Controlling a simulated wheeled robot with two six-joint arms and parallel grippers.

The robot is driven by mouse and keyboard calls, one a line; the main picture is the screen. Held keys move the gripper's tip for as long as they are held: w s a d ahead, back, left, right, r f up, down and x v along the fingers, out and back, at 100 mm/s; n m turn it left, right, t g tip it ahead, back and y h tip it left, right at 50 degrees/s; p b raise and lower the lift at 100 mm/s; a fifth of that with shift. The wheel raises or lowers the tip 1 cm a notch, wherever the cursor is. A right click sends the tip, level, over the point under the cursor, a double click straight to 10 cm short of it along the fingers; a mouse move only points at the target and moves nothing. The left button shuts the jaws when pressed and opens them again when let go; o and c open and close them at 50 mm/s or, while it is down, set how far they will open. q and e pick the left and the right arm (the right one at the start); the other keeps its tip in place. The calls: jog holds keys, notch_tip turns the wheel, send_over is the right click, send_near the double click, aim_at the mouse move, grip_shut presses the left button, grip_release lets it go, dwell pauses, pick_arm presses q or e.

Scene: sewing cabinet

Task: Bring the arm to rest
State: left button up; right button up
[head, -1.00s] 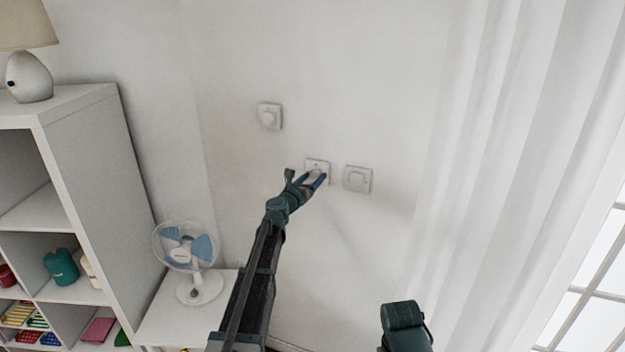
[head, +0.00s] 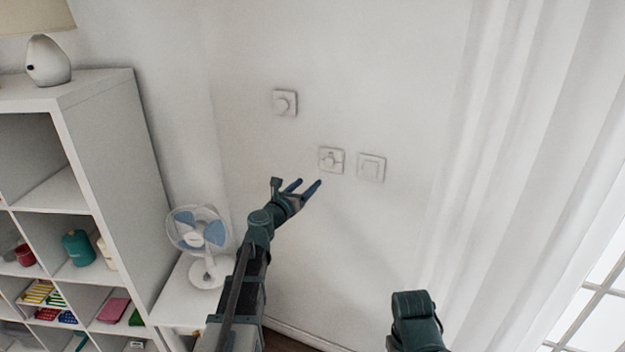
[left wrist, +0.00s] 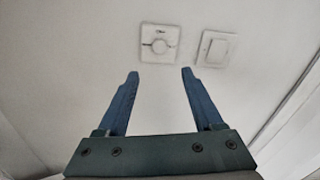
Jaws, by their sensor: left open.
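My left gripper (head: 306,186) is open and empty in the head view, its blue fingers pointing up and right toward the wall. It is below and left of the middle wall plate (head: 331,160), apart from it. In the left wrist view the two fingers (left wrist: 160,76) stand wide apart with nothing between them. That view also shows the middle plate (left wrist: 159,43), with a round knob-like part, just beyond the fingertips. A dark green part of my other arm (head: 415,315) shows at the bottom of the head view; its gripper is out of view.
A dial plate (head: 285,103) and a flat switch plate (head: 371,167) are also on the wall. A fan (head: 201,240) stands on a white table (head: 176,305) beside a shelf unit (head: 121,150). A white curtain (head: 510,130) hangs at right.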

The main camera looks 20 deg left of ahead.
dwell(0.4)
pick_arm(q)
jog(key=s+d+f+m+g+h, duration=0.2)
jog(key=s+d+f+m+g, duration=0.25)
jog(key=d+m, duration=0.4)
jog(key=s+d+f+m+g+h, duration=0.1)
jog(key=s+d+f+m+g, duration=0.2)
jog(key=s+d+f+m, duration=0.35)
jog(key=s+d+f+m+g+h, duration=0.2)
jog(key=s+d+f+m+g, duration=0.15)
jog(key=d+m, duration=0.6)
jog(key=s+f+m+g+y, duration=0.3)
jog(key=s+m, duration=0.4)
jog(key=s, duration=0.3)
jog(key=s+a+f+m+g+y, duration=0.1)
jog(key=s+f+m+g+y, duration=0.3)
jog(key=s+m+y, duration=0.2)
jog(key=s+m, duration=0.2)
jog(key=s, duration=0.2)
jog(key=shift+s+a+f+y, duration=0.2)
jog(key=shift+a+y, duration=0.1)
jog(key=shift+o, duration=0.2)
jog(key=shift+m, duration=0.25)
